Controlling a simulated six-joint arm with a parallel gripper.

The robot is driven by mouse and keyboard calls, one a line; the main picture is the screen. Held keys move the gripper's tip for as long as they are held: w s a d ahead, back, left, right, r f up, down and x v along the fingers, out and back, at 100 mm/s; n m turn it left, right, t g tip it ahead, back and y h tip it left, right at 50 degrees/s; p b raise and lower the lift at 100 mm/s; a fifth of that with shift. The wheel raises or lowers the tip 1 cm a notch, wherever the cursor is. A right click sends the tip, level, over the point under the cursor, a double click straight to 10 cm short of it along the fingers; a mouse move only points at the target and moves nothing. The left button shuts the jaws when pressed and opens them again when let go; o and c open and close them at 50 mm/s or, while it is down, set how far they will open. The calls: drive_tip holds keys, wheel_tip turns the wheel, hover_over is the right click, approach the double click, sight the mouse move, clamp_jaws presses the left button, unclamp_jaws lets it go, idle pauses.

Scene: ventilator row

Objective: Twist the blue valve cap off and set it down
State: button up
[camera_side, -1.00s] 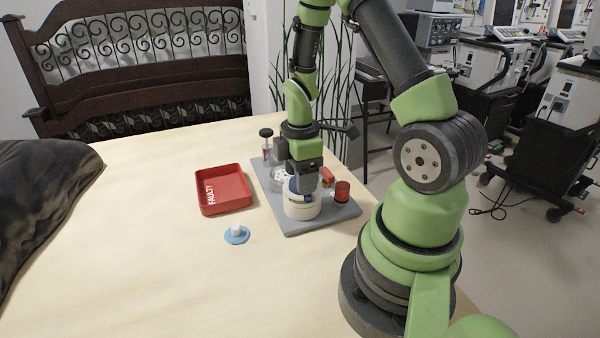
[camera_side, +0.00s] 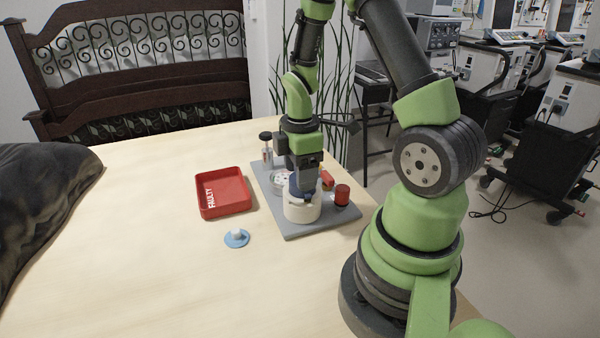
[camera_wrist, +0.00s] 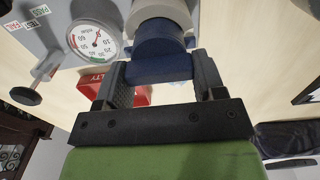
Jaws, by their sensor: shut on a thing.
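The blue valve cap (camera_wrist: 163,62) sits between the fingers of my gripper (camera_wrist: 163,85) in the wrist view. The gripper is shut on it. In the side view my gripper (camera_side: 302,190) points straight down over a round cream valve body (camera_side: 302,211), and its fingers hide most of the cap. The cap is on or right at the top of the cream body (camera_wrist: 160,12). Whether any gap separates them I cannot tell.
A red tray marked FAULTY (camera_side: 223,191) stands left of the grey board (camera_side: 320,224). A blue disc with a white knob (camera_side: 237,237) lies on the table. The board carries a gauge (camera_wrist: 95,41), a black-topped plunger (camera_side: 266,146) and a red cylinder (camera_side: 342,194).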

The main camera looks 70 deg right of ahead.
drive_tip(key=shift+r, duration=1.35)
drive_tip(key=w+a+n, duration=0.2)
drive_tip(key=a+n, duration=0.7)
drive_tip(key=a, duration=0.8)
drive_tip(key=f, duration=0.9)
drive_tip(key=shift+s+a+f, duration=0.2)
